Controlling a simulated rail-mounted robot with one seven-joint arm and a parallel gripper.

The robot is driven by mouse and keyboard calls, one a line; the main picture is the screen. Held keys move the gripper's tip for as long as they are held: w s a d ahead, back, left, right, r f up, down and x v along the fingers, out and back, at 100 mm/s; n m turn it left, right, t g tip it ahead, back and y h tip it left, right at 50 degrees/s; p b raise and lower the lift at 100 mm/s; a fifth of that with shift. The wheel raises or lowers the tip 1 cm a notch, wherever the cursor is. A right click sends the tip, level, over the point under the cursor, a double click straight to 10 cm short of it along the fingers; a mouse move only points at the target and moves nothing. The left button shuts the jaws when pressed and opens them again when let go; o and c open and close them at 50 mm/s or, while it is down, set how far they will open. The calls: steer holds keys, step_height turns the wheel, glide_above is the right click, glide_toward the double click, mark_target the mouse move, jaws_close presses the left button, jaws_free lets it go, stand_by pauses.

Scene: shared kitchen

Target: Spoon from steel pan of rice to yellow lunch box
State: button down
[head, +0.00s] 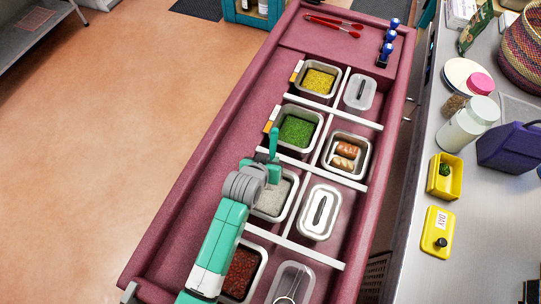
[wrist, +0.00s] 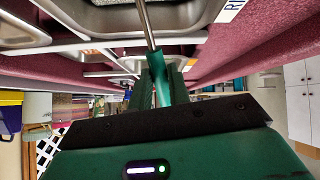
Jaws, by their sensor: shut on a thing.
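The steel pan of rice (head: 292,201) sits in the left column of the maroon counter, holding white grains; my arm partly covers it. My gripper (head: 270,160) is at the pan's far edge. In the wrist view my gripper (wrist: 153,88) is shut on the teal handle of a spoon (wrist: 158,72), whose metal shaft runs up out of the picture. The spoon's bowl is hidden, so I cannot tell whether it holds rice. The yellow lunch box (head: 433,190) stands open on the steel worktop at right, with something green inside.
Pans of green (head: 297,131), yellow (head: 318,80) and dark red food (head: 240,272) share the column, with white dividers between. A pan of rolls (head: 346,153) and a lidded pan (head: 318,213) stand right. A yellow lid (head: 437,232) lies near the lunch box; a purple jug (head: 508,148) stands behind.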

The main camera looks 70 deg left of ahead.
mark_target(273, 150)
steer(key=r+p, duration=0.1)
steer(key=p, duration=0.1)
steer(key=r+p, duration=0.1)
steer(key=p, duration=0.1)
steer(key=a+r+h+p, duration=0.1)
steer(key=p, duration=0.1)
steer(key=shift+w+r+g+p, duration=0.35)
steer(key=shift+g, duration=0.05)
steer(key=a+r+h+p, duration=0.1)
steer(key=r+p, duration=0.1)
steer(key=w+a+r+g+p, duration=0.1)
steer(key=r+p, duration=0.1)
steer(key=p, duration=0.1)
steer(key=a+r+h+p, duration=0.1)
steer(key=r+p, duration=0.1)
steer(key=shift+w+r+n+g+h+p, duration=0.25)
steer(key=shift+w+n+g+h+p, duration=0.05)
steer(key=shift+w, duration=0.05)
steer(key=shift+w+a+r+h+p, duration=0.2)
steer(key=shift+a+r+h+p, duration=0.2)
steer(key=shift+r+p, duration=0.15)
